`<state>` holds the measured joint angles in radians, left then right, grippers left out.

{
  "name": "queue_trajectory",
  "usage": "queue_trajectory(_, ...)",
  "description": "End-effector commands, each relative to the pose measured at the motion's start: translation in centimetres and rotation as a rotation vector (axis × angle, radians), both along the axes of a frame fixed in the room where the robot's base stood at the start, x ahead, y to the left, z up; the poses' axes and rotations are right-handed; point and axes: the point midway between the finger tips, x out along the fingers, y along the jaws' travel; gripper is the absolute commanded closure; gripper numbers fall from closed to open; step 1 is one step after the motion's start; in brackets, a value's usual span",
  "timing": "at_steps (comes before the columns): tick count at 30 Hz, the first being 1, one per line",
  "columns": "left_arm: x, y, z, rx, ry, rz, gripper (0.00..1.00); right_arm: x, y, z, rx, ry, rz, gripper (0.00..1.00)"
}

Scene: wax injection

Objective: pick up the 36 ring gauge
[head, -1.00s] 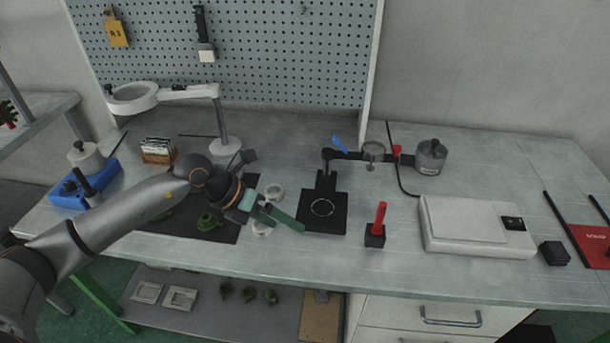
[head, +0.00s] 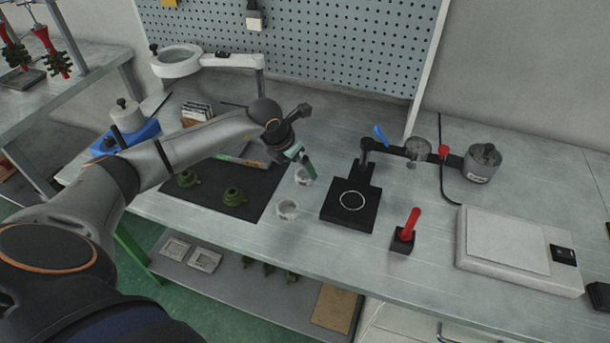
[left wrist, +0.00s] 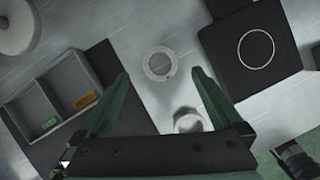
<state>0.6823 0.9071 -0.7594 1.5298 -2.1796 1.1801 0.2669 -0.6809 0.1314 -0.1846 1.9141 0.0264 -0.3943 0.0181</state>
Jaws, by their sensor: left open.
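Two pale ring gauges lie flat on the bench, left of the black stand. The far ring gauge (head: 304,176) shows between my fingertips in the left wrist view (left wrist: 148,66). The near ring gauge (head: 287,209) also shows in the left wrist view (left wrist: 188,124), partly behind my gripper body. I cannot read a size on either, so I cannot tell which is the 36. My left gripper (head: 308,166) points down over the far ring, its green fingers spread and empty (left wrist: 160,73). One finger overlaps that ring in the head view. My right gripper is not in view.
The black stand (head: 335,212) with a white circle is right of the rings. A red-handled tool (head: 411,225) and a white scale (head: 510,250) are farther right. A dark mat (head: 210,201) with green pieces lies left, beside a divided tray (left wrist: 30,112).

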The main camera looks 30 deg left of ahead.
Motion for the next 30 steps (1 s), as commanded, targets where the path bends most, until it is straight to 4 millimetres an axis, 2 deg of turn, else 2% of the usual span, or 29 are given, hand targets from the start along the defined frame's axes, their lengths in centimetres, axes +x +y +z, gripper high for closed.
queue_trajectory(9,1.6,-0.3,-3.8,-0.002,0.001,0.000,0.00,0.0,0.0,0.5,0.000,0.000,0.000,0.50)
queue_trajectory(19,1.9,-0.3,-4.4,0.000,0.000,-0.001,0.00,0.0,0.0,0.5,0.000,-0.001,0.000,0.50)
queue_trajectory(30,1.8,-0.3,-4.4,-0.001,0.001,0.000,0.41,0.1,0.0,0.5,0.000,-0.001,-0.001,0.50)
